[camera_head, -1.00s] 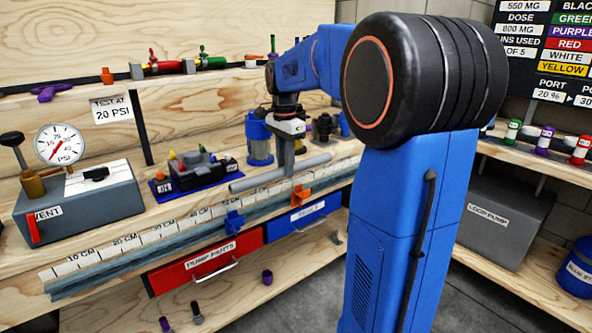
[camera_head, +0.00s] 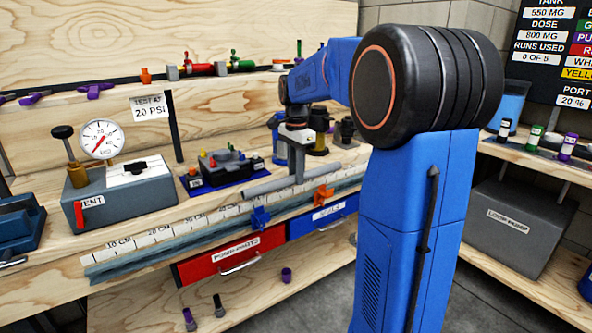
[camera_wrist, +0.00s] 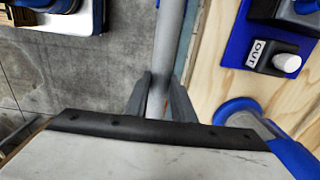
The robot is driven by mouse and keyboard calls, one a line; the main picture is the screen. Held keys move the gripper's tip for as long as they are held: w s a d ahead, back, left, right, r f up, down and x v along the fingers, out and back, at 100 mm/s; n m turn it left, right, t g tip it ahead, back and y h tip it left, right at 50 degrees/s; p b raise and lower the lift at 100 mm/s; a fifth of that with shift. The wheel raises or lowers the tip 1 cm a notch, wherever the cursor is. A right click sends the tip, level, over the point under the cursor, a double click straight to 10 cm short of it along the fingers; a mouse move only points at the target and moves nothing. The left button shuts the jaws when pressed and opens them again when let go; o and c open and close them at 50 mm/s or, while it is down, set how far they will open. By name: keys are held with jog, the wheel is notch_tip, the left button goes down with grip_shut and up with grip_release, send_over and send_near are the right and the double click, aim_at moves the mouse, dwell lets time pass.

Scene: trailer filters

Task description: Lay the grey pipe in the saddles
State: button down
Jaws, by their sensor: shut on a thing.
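The grey pipe (camera_head: 262,187) is held in the air, roughly level and along the bench's front edge. My gripper (camera_head: 299,178) is shut on it near its middle. The wrist view shows the pipe (camera_wrist: 168,40) between the two fingers of my gripper (camera_wrist: 160,88). A blue saddle (camera_head: 260,218) and an orange saddle (camera_head: 323,194) stand on the front rail, below the pipe in the head view. The pipe is apart from both. The saddles cannot be made out in the wrist view.
A ruler strip (camera_head: 155,235) runs along the bench front above red (camera_head: 232,255) and blue (camera_head: 322,215) drawers. Behind the pipe are a blue tray with fittings (camera_head: 222,168) and a blue cylinder (camera_head: 278,140). A gauge box (camera_head: 125,200) stands left.

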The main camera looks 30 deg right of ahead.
jog(key=shift+f, duration=2.1)
jog(key=shift+f, duration=1.85)
jog(key=c, duration=1.4)
grip_release()
jog(key=shift+c, duration=0.2)
notch_tip(320, 180, up, 17)
jog(key=shift+r, duration=0.15)
